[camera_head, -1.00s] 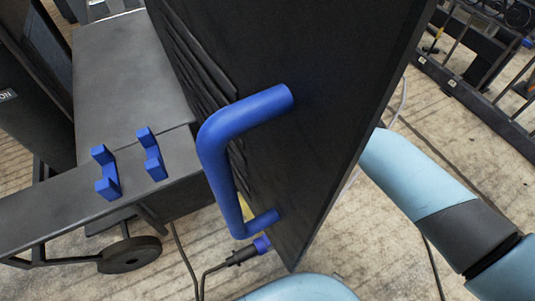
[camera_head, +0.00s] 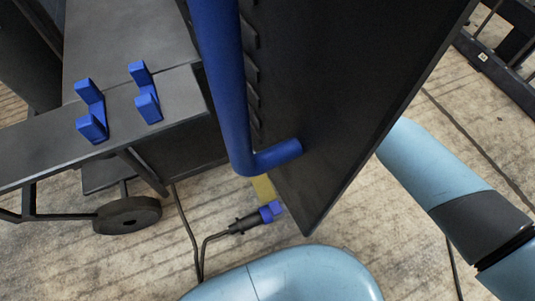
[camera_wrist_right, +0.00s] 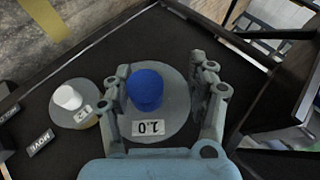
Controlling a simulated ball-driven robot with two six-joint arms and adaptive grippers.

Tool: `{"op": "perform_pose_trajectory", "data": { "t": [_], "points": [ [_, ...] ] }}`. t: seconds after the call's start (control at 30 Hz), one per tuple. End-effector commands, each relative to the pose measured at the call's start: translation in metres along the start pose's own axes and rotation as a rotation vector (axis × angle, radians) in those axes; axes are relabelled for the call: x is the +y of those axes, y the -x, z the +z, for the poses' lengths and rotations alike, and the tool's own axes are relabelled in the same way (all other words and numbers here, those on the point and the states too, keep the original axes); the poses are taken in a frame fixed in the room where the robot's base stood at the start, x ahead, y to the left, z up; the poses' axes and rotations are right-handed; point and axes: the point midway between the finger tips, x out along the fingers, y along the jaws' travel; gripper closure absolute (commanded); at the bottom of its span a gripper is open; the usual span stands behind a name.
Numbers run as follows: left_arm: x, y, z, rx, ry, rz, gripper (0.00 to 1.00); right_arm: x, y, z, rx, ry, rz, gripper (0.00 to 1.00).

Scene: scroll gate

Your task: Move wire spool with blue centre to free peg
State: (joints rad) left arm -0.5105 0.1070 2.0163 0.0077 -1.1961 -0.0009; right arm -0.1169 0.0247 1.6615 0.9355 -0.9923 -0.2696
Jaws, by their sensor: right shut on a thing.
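The wire spool with blue centre (camera_wrist_right: 147,89) shows in the right wrist view as a grey disc with a raised blue middle and a "1.0" label. My right gripper (camera_wrist_right: 160,92) is shut on this spool, with one finger on each side of the disc. A smaller spool with a white centre (camera_wrist_right: 70,98) sits to the left, outside the fingers. I cannot make out a free peg. Neither spool shows in the head view, and my left gripper is in neither view.
In the head view a dark panel with a big blue handle (camera_head: 228,90) stands close in front. A wheeled dark cart (camera_head: 185,95) with blue brackets (camera_head: 148,92) is at left. A cable with a blue-ended plug (camera_head: 245,222) lies below.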

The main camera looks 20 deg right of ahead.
Motion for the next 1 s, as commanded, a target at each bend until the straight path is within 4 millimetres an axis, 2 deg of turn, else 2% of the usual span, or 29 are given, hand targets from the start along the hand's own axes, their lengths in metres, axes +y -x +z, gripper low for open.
{"op": "perform_pose_trajectory", "data": {
  "t": [0.1, 0.43, 0.7, 1.0],
  "points": [
    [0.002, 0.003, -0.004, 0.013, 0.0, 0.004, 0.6, 0.0, -0.006, -0.012, 0.004, 0.003, -0.004, 0.98],
    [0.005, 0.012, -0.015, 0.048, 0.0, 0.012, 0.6, 0.0, -0.016, -0.034, 0.004, 0.002, -0.003, 0.98],
    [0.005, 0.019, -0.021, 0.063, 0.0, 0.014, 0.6, 0.0, -0.018, -0.04, 0.003, 0.002, -0.003, 0.98],
    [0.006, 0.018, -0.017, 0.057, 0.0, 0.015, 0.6, -0.001, -0.018, -0.041, 0.004, 0.003, -0.003, 0.98]
  ]
}}
